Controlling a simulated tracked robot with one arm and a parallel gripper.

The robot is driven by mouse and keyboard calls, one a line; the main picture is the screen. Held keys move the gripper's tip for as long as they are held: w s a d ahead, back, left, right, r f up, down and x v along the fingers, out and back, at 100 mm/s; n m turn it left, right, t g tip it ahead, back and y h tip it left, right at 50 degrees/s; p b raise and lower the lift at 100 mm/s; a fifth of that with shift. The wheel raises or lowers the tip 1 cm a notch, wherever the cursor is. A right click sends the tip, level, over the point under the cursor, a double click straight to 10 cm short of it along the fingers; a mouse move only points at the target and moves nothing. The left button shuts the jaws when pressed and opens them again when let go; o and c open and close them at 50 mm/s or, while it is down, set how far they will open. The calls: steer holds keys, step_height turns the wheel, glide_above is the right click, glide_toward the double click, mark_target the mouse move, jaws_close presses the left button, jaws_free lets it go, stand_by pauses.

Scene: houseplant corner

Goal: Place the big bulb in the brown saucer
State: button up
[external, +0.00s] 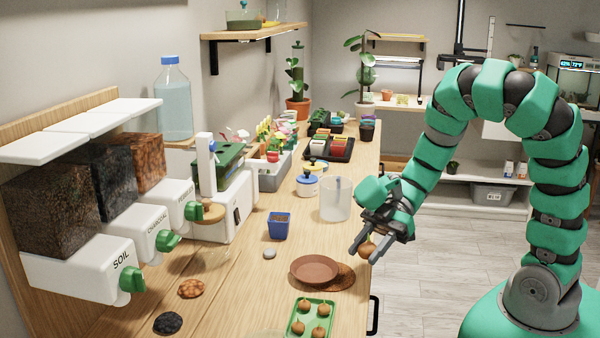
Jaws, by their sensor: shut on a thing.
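My gripper (366,246) is shut on a round brown bulb (367,249), held above the table's right edge. The fingers partly cover the bulb. The brown saucer (315,269) sits on the wooden table, to the left of and below my gripper in the picture, and looks empty. A green tray (291,329) at the front holds several smaller-looking brown bulbs (304,305). My gripper is apart from the saucer and the tray.
A brown round mat (346,279) lies beside the saucer. A clear beaker (335,199) stands behind, near my gripper. A blue pot (279,225) and a grey stone (270,254) are left of the saucer. Dispensers (85,262) line the left side.

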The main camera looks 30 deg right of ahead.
steer(key=shift+w+a+p, duration=0.45)
steer(key=shift+p, duration=0.2)
glide_above(292, 271)
steer(key=d, duration=0.3)
steer(key=shift+w+a+f, duration=0.1)
steer(key=shift+w+f, duration=0.25)
steer(key=shift+f, duration=0.35)
steer(key=shift+f+b, duration=0.65)
steer(key=shift+f, duration=1.15)
steer(key=shift+f, duration=0.25)
steer(key=shift+f, duration=0.1)
